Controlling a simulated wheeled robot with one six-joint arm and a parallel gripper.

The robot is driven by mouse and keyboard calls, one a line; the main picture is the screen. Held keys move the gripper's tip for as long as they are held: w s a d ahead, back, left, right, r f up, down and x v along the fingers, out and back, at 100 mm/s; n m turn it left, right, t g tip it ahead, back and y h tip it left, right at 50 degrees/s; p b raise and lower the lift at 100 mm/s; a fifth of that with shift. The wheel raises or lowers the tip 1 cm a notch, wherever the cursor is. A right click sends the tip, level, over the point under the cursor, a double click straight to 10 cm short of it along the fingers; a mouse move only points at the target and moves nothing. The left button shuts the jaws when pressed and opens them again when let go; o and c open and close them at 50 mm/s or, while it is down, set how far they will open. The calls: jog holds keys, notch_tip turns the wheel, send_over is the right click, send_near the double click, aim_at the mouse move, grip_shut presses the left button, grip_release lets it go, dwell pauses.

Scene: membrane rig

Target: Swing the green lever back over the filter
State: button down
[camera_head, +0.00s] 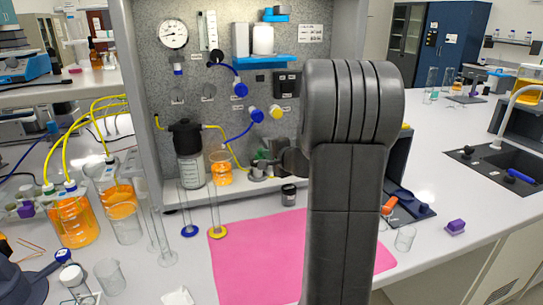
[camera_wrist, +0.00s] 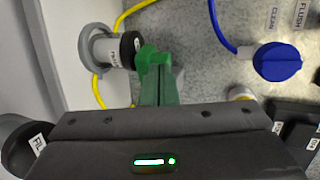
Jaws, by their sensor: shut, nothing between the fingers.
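The green lever (camera_wrist: 147,56) shows in the wrist view as a bright green piece beside the black-capped end of a pale, clamped cylinder (camera_wrist: 103,48), which looks like the filter. In the head view a small green part (camera_head: 263,155) shows low on the rig panel, beside my gripper (camera_head: 284,161), which is partly hidden by my arm. In the wrist view my gripper (camera_wrist: 158,72) is shut; its dark green fingers lie together with their tips at or very near the lever. Contact cannot be told, and the lever's far end is hidden.
A blue knob (camera_wrist: 277,61) is right of my fingers in the wrist view. A yellow tube (camera_wrist: 124,18) passes near the cylinder. In the head view a black-lidded bottle (camera_head: 188,165) and an orange beaker (camera_head: 221,169) stand left of my gripper. A pink mat (camera_head: 255,260) lies in front.

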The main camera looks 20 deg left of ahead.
jog(key=shift+f, duration=0.1)
jog(key=shift+s+a+f+m+t+h+b, duration=0.15)
jog(key=shift+a+m+t+h+b, duration=0.2)
jog(key=shift+b, duration=0.65)
jog(key=shift+a+r+m+t+h+b, duration=0.25)
jog(key=shift+a+m+t+h+b, duration=0.55)
jog(key=shift+a, duration=0.2)
